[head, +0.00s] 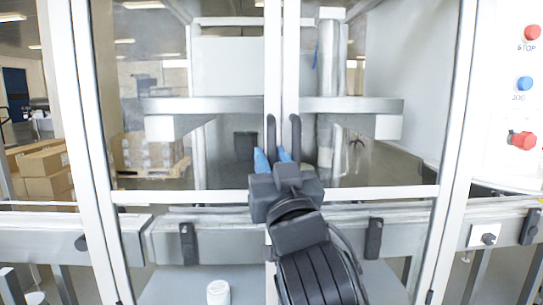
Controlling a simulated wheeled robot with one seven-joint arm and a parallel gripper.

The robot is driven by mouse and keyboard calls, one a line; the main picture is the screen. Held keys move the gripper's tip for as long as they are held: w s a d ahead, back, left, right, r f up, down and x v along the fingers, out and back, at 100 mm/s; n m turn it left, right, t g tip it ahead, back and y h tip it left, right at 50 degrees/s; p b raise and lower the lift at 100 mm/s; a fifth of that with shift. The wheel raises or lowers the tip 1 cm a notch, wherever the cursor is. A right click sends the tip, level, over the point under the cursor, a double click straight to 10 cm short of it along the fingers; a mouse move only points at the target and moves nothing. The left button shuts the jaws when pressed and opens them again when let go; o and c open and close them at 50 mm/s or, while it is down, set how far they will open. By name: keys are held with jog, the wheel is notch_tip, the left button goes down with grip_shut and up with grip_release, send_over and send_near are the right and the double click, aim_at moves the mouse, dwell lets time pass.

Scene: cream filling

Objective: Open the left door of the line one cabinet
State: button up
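The line one cabinet has two glass doors in white frames that meet at the middle. The left door (97,155) appears closed, its inner edge against the right door (456,110). A black vertical handle (271,132) is on the left door's inner edge, and a second black handle (295,130) is on the right door. My gripper (273,157), with blue fingertips, is in front of the lower part of the left handle. The fingertips are apart, one on each side of the left handle in the picture. The gripper body hides the handles' lower ends, and contact cannot be told.
A panel with red and blue buttons (525,84) is at the right. A metal rail (190,240) crosses below the glass. A white round container (218,292) stands at the bottom. Cardboard boxes (44,172) are at the left background.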

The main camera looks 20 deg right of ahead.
jog(key=shift+w, duration=0.1)
jog(key=shift+c, duration=0.3)
grip_shut()
